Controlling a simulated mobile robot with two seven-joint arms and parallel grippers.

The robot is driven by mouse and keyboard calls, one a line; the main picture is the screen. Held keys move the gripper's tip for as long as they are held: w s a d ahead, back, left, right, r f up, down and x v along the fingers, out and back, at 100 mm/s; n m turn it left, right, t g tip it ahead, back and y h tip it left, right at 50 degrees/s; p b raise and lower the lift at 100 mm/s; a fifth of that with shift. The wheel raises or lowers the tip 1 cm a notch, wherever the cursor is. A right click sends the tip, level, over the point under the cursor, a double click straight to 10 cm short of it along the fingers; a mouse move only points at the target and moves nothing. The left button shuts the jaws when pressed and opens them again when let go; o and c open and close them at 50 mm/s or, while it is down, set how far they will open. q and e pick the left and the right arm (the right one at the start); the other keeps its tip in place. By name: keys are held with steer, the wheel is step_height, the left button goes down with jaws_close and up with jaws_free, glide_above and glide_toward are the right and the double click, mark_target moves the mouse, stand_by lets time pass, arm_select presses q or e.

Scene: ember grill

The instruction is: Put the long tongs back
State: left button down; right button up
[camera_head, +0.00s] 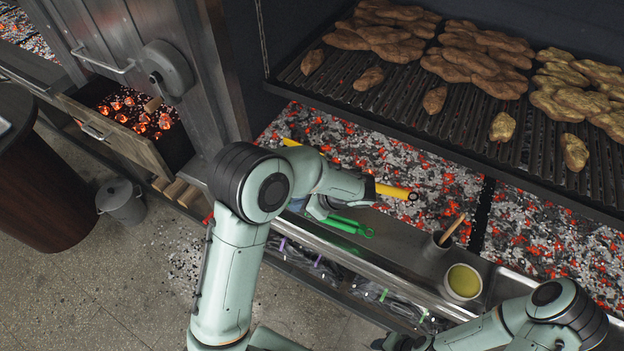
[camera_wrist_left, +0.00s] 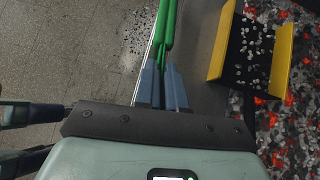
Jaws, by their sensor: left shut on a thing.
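The long tongs are green, and their arms (camera_wrist_left: 170,30) run up from between my left fingers in the left wrist view. In the head view a green end of them (camera_head: 350,225) shows just right of my left gripper (camera_head: 318,208), above the front ledge. My left gripper (camera_wrist_left: 162,85) is shut on the tongs; its blue-grey fingers are close together around them. My left wrist hides part of the tongs in the head view. My right gripper (camera_head: 393,342) shows only in part at the bottom edge, and its jaws cannot be made out.
A yellow-sided scoop (camera_wrist_left: 285,60) lies by the coals, its yellow end (camera_head: 396,191) beside my left wrist. A dark cup with a wooden handle (camera_head: 436,244) and a bowl of yellow liquid (camera_head: 464,282) stand on the ledge. The loaded grill rack (camera_head: 400,95) hangs above glowing coals.

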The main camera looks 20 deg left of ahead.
arm_select(q)
steer(key=shift+w, duration=0.25)
steer(key=shift+s+f+b, duration=0.35)
steer(key=shift+s+f, duration=0.05)
steer(key=shift+f, duration=0.55)
steer(key=shift+w+f+b, duration=0.1)
steer(key=shift+f+b, duration=0.55)
steer(key=shift+f, duration=0.6)
arm_select(e)
steer(key=shift+s+f, duration=1.25)
